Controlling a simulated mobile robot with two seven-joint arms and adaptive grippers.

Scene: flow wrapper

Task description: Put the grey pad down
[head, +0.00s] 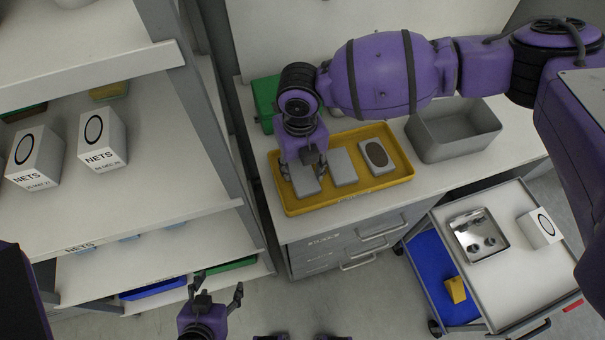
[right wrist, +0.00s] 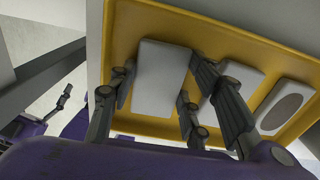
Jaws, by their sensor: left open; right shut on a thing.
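My right gripper (head: 303,170) points down over the left end of the yellow tray (head: 345,198) and is shut on a grey pad (head: 306,184). In the right wrist view the fingers lie along both sides of this pad (right wrist: 160,80). The pad is inside the tray's outline; I cannot tell whether it touches the tray floor. A second grey pad (head: 343,167) lies to its right, then a grey pad with a dark oval (head: 377,156). My left gripper (head: 216,290) is open and empty, low at the bottom of the head view, away from the tray.
The tray stands on a white-topped drawer cabinet (head: 440,182). A grey bin (head: 453,135) stands right of it and a green box (head: 266,101) behind its left end. Shelves with NETS boxes (head: 101,140) are at left. A trolley (head: 520,262) with a metal tray (head: 479,236) is at lower right.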

